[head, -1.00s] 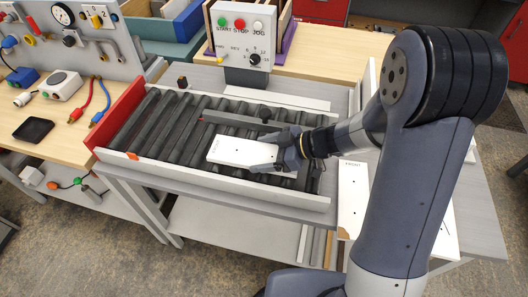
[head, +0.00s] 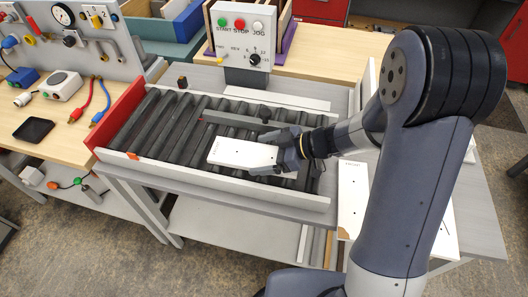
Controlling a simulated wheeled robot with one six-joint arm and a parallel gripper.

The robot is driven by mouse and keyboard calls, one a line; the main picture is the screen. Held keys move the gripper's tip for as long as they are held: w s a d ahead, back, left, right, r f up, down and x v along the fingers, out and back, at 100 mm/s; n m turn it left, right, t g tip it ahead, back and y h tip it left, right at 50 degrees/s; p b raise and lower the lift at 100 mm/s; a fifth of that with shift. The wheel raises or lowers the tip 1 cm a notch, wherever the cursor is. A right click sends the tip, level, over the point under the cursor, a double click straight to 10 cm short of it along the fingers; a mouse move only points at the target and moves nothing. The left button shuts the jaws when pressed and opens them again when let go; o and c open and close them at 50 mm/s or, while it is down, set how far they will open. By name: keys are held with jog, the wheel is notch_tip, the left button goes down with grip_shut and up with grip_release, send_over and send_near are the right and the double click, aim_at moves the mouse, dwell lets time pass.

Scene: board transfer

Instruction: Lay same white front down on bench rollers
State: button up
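A white front (head: 240,152) lies flat on the dark bench rollers (head: 165,125), near the right part of the roller bed. Small dark marks show on its upper face. My gripper (head: 278,153) is at the front's right end, with one finger on the far side and one on the near side. The fingers look spread, with a gap between them and the front's edges. The finger tips partly hide the rollers there, and exact contact is hard to see.
Another white panel (head: 352,200) marked FRONT lies to the right of the rollers. A red end plate (head: 122,112) closes the left end and a white rail (head: 220,182) runs along the near side. A control box (head: 243,38) stands behind. The left rollers are clear.

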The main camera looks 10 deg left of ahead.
jog(key=c, duration=0.9)
jog(key=shift+o, duration=0.2)
jog(key=shift+d+p, duration=0.9)
jog(key=shift+d, duration=0.6)
jog(key=shift+s+d+r+p, duration=0.1)
jog(key=shift+d+p, duration=0.75)
jog(key=shift+d, duration=0.65)
jog(key=shift+d+p, duration=0.5)
jog(key=shift+d, duration=1)
jog(key=shift+d, duration=0.15)
